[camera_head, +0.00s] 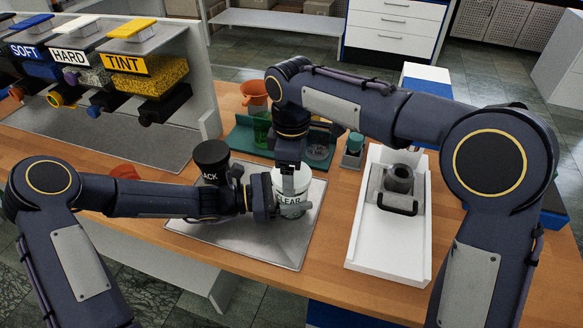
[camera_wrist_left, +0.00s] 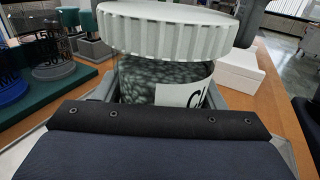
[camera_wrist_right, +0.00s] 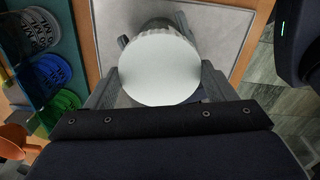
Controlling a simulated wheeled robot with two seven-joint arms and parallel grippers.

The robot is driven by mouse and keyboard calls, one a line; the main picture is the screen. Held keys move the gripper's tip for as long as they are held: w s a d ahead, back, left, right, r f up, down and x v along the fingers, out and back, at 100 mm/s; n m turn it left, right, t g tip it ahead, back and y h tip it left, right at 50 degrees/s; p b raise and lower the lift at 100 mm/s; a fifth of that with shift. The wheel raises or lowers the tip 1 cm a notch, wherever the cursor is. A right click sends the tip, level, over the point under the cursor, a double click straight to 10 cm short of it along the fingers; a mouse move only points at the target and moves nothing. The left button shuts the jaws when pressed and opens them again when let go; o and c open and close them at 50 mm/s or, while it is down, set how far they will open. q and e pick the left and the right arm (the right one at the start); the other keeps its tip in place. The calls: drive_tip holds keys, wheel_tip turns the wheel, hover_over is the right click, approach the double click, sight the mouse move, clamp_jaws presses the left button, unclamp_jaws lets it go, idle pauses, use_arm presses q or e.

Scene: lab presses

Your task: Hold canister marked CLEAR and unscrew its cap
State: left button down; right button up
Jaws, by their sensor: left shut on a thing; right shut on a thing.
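The CLEAR canister (camera_head: 291,206) stands on the metal plate, a pale jar with a white label. In the left wrist view its body (camera_wrist_left: 150,82) shows grey pebble-like contents under a wide ribbed white cap (camera_wrist_left: 165,30). My left gripper (camera_head: 268,196) is shut on the canister's body from the left. My right gripper (camera_head: 289,176) points down from above and is shut on the cap, whose round white top (camera_wrist_right: 160,72) lies between its fingers in the right wrist view. The right gripper hides most of the cap in the head view. I cannot tell whether the cap is loose.
A black canister (camera_head: 211,158) stands behind my left forearm on the metal plate (camera_head: 250,240). A green tray (camera_head: 245,132) with cups is behind. A white tray (camera_head: 385,258) with a grey fixture (camera_head: 398,185) is at right. Labelled dispensers (camera_head: 130,64) hang at left.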

drive_tip(key=shift+n, duration=0.3)
drive_tip(key=shift+r, duration=0.2)
idle(0.3)
drive_tip(key=shift+r, duration=0.9)
drive_tip(key=shift+r, duration=2.05)
use_arm(q)
drive_tip(key=shift+c, duration=1.2)
unclamp_jaws()
